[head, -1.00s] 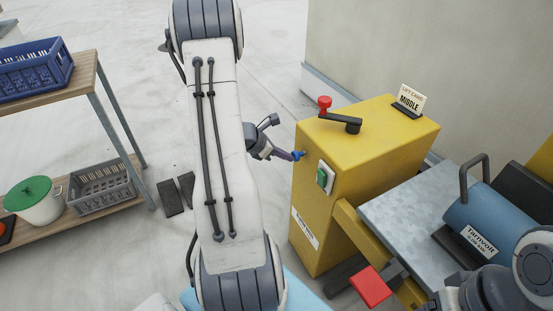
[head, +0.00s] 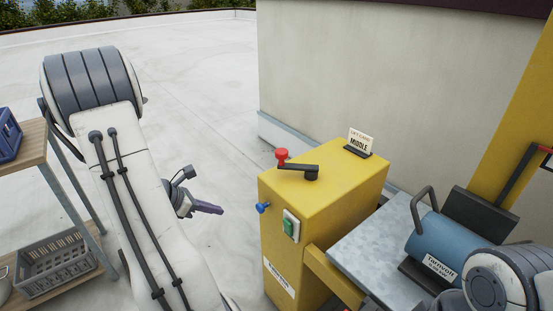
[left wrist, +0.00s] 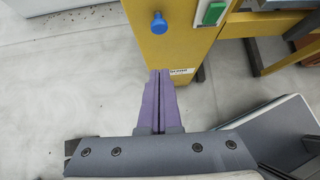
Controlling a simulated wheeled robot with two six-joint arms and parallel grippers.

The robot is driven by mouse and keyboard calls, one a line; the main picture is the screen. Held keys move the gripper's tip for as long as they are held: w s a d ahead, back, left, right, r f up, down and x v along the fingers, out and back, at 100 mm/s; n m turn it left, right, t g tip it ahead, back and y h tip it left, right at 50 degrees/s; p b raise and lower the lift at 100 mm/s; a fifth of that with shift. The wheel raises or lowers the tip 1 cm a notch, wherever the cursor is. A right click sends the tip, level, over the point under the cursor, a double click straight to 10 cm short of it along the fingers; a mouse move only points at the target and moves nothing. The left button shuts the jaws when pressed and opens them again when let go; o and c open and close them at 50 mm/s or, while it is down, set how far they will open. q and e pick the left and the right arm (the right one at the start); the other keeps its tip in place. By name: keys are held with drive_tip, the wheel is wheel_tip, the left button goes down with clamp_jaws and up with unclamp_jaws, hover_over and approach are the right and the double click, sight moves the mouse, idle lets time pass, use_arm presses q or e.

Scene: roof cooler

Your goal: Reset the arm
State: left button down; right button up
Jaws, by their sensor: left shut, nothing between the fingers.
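My left arm comes in at the left of the head view, its white link large in front. Its gripper (head: 212,208) has purple fingers and is shut and empty, left of the yellow cabinet and apart from it. In the left wrist view the shut fingers (left wrist: 160,78) point toward the lower part of the cabinet (left wrist: 178,40). A blue knob (head: 263,207) sticks out of the cabinet's side; it also shows in the left wrist view (left wrist: 158,23). My right gripper is not in view; part of my right arm shows at the lower right of the head view.
The yellow cabinet (head: 330,195) carries a red-knobbed crank (head: 298,168), a green switch (head: 291,226) and a "MIDDLE" card (head: 359,142). A blue machine (head: 440,245) stands on a metal platform (head: 375,245) at right. A shelf (head: 32,140) with crates is at left. The floor behind is clear.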

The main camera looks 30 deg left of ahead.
use_arm(q)
drive_tip(key=shift+d, duration=0.1)
drive_tip(key=w+d+r+m+g+h, duration=0.1)
drive_tip(key=d+r+m+g, duration=0.25)
drive_tip(key=d+m, duration=0.8)
drive_tip(key=w+d+r+m+g+h, duration=0.15)
drive_tip(key=d+m+g, duration=0.35)
drive_tip(key=d, duration=1.1)
drive_tip(key=s+d+r+m+y, duration=0.2)
drive_tip(key=s+d+m, duration=0.55)
drive_tip(key=m, duration=0.45)
drive_tip(key=s+d+r+m+y, duration=0.1)
drive_tip(key=s+d+m+y, duration=0.2)
drive_tip(key=s+d+m, duration=0.6)
drive_tip(key=a+r+m+p, duration=0.1)
drive_tip(key=r+p, duration=0.8)
drive_tip(key=w+a+r+p, duration=0.1)
drive_tip(key=a+r+p, duration=0.1)
drive_tip(key=r+p, duration=0.7)
drive_tip(key=shift+w+a+r+m, duration=0.15)
drive_tip(key=shift+a+r+m, duration=0.1)
drive_tip(key=shift+r+m, duration=0.1)
drive_tip(key=shift+f, duration=0.1)
